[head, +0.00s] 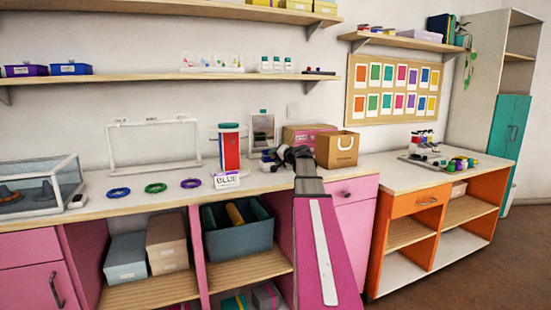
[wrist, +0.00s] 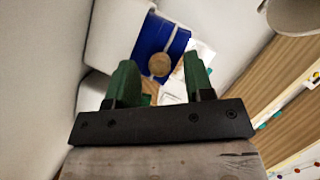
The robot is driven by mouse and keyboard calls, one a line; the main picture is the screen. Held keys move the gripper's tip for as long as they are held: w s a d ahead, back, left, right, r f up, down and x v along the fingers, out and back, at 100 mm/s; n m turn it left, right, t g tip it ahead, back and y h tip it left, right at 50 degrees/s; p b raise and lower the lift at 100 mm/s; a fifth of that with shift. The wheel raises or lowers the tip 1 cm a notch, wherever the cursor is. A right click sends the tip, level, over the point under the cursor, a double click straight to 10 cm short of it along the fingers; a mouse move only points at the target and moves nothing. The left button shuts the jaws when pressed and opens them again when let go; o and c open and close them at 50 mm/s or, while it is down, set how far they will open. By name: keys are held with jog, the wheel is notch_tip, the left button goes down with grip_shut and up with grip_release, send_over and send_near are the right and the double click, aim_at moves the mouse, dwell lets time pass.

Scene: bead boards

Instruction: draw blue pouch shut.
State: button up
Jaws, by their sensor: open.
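In the wrist view a blue item (wrist: 150,38), which looks like the blue pouch, lies beyond my fingertips. A round tan disc or bead (wrist: 159,64) shows at its near edge, between the fingers. My gripper (wrist: 162,78) has its two green fingers apart with nothing gripped between them. In the head view my gripper (head: 272,157) is low over the back of the counter, in front of a small framed mirror. There the pouch cannot be made out clearly, as my arm and gripper cover that spot. I cannot tell whether its mouth is open or drawn shut.
Blue, green and purple rings (head: 155,188) lie on the counter (head: 115,205) further left.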

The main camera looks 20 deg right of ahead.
jog(key=shift+w, duration=0.1)
jog(key=shift+c, duration=0.3)
grip_shut()
jog(key=shift+s, duration=2.3)
jog(key=shift+w, duration=0.1)
jog(key=shift+o, duration=0.3)
grip_release()
jog(key=v, duration=1.1)
